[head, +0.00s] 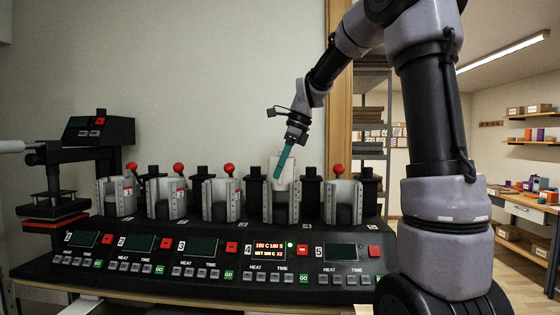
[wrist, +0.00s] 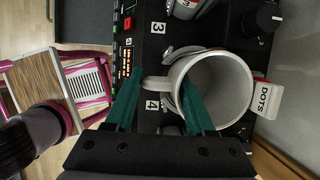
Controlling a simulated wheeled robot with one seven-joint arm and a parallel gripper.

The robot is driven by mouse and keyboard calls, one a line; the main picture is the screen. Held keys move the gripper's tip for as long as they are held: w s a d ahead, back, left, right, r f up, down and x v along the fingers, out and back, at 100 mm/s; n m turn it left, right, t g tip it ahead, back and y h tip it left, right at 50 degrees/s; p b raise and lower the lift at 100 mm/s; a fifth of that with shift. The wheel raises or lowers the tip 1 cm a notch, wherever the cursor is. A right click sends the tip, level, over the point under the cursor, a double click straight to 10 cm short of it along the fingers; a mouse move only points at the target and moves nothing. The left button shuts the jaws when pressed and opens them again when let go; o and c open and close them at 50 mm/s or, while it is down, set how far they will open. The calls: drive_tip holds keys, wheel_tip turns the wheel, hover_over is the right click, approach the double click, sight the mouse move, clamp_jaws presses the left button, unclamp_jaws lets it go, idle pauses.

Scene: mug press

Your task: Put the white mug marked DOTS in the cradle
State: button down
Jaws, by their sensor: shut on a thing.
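The white mug (wrist: 236,72) is seen from above in the wrist view, with its handle (wrist: 155,83) toward the left. A white tag reading DOTS (wrist: 263,98) shows at its right side. My gripper (wrist: 160,90) is shut on the mug, with one teal finger inside it and the other outside on the handle side. In the head view my gripper (head: 283,165) points down at the mug (head: 280,172), which is over the number 4 cradle (head: 270,207). Whether the mug's base touches the cradle is hidden.
The press (head: 215,250) has several numbered stations in a row. Number 4's display (head: 269,250) is lit, with a green light beside it. Neighbouring cradles (head: 221,203) (head: 343,203) with red-knobbed levers (head: 229,168) (head: 338,169) stand close on both sides. A wall is behind.

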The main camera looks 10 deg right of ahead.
drive_tip(key=shift+f, duration=2.6)
drive_tip(key=shift+c, duration=0.8)
unclamp_jaws()
drive_tip(key=v, duration=1)
drive_tip(key=shift+r, duration=0.35)
drive_tip(key=shift+d, duration=0.1)
